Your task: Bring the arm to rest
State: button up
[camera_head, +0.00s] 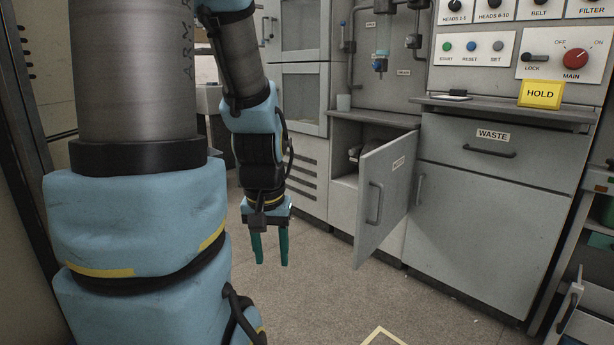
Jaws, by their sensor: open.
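My arm shows in the head view, with large blue and grey links filling the left side. My gripper (271,262) hangs at the end of the arm, pointing down, left of the open cabinet door. Its two teal fingers are apart, with nothing between them. It is in the air above the grey floor, and it does not appear to touch anything.
A grey cabinet door (385,200) stands ajar right of my gripper, with a dim object inside the cabinet. A WASTE drawer (490,145) is shut. A yellow HOLD sign (540,94) stands on the shelf below the control panel. The floor (330,300) ahead is mostly clear.

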notch_tip(320, 180, up, 26)
jog(key=p, duration=2.4)
jog(key=shift+p, duration=0.3)
jog(key=shift+d, duration=0.15)
